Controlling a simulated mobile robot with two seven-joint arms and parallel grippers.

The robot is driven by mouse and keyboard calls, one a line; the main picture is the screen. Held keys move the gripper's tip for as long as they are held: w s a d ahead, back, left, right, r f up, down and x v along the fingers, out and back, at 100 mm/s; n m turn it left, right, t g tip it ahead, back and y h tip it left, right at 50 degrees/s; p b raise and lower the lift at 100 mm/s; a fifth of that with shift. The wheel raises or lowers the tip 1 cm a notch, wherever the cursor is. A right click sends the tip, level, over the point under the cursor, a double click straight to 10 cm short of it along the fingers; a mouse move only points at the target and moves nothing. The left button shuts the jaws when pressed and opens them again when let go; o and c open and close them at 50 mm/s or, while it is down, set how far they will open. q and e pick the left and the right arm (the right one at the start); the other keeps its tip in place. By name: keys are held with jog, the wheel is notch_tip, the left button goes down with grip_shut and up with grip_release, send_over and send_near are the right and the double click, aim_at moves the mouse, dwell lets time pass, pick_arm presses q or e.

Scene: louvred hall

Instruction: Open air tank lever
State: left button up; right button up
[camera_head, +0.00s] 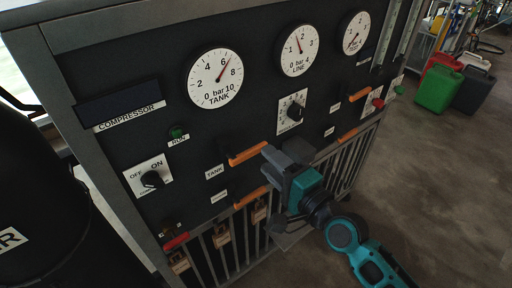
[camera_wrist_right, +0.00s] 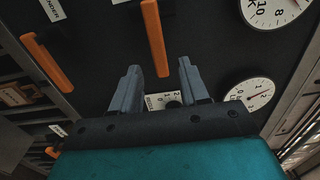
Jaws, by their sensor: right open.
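The orange TANK lever (camera_head: 248,154) sticks out from the black panel beside its TANK label (camera_head: 214,172), below the tank gauge (camera_head: 214,76). In the right wrist view the orange lever (camera_wrist_right: 152,28) runs down the picture, its near end appearing between the fingertips. My right gripper (camera_head: 281,153) is open at the lever's right end in the head view, and its two grey fingers (camera_wrist_right: 158,66) show apart in the wrist view. I cannot tell whether they touch the lever. My left gripper is not in view.
A second orange lever (camera_head: 252,197) sits just below, with padlocks (camera_head: 222,232) hanging beneath. A pressure-regulator knob (camera_head: 294,112), the line gauge (camera_head: 297,50) and the compressor switch (camera_head: 151,179) are on the same panel. Open floor (camera_head: 430,180) lies to the right.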

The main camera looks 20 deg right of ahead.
aim_at(257, 148)
jog(key=shift+x, duration=2.65)
jog(key=shift+c, duration=0.3)
grip_shut()
